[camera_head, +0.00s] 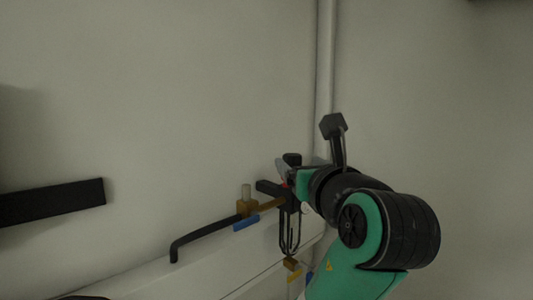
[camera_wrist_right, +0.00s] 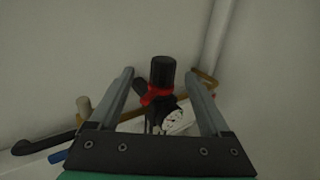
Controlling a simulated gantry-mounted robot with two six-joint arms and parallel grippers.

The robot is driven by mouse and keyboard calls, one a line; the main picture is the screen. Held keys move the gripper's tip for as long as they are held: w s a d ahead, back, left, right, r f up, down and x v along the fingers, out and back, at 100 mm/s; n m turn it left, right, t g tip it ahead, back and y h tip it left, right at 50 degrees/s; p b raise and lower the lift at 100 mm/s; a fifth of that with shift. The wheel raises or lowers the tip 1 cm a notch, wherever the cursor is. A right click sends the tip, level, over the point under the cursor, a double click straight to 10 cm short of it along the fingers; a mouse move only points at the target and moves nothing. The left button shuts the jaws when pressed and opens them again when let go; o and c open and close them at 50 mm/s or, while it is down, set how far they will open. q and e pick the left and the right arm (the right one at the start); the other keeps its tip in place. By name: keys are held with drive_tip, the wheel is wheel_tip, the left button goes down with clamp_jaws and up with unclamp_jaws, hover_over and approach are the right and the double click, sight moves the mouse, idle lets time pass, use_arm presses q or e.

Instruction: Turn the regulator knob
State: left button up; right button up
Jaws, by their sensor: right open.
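The regulator knob is a black cylinder (camera_wrist_right: 162,72) with a red collar below it, in the middle of the right wrist view. In the head view its black top (camera_head: 292,158) shows just beyond my right gripper (camera_head: 284,170). In the right wrist view my right gripper (camera_wrist_right: 160,76) is open, with one grey finger on each side of the knob. Gaps show between knob and fingers in this view, so it looks ungripped. A round white gauge (camera_wrist_right: 171,117) sits below the knob, partly hidden by the gripper's base. My left gripper is not in view.
A brown pipe with a valve (camera_head: 246,202) and a bent black hose (camera_head: 203,236) run left of the regulator along a white ledge (camera_head: 140,279). A pale vertical pipe (camera_head: 325,70) stands behind my right arm. A black bar (camera_head: 52,203) is at far left.

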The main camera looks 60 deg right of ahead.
drive_tip(key=p+x, duration=0.1)
drive_tip(key=x, duration=0.2)
drive_tip(key=p+x, duration=0.1)
drive_tip(key=x, duration=0.3)
drive_tip(key=p+x, duration=0.2)
drive_tip(key=x, duration=0.1)
drive_tip(key=shift+d, duration=0.55)
drive_tip(key=shift+w+d, duration=0.15)
drive_tip(key=shift+d, duration=0.05)
drive_tip(key=shift+c, duration=0.2)
clamp_jaws()
drive_tip(key=shift+m+g+h, duration=0.5)
drive_tip(key=shift+g, duration=0.1)
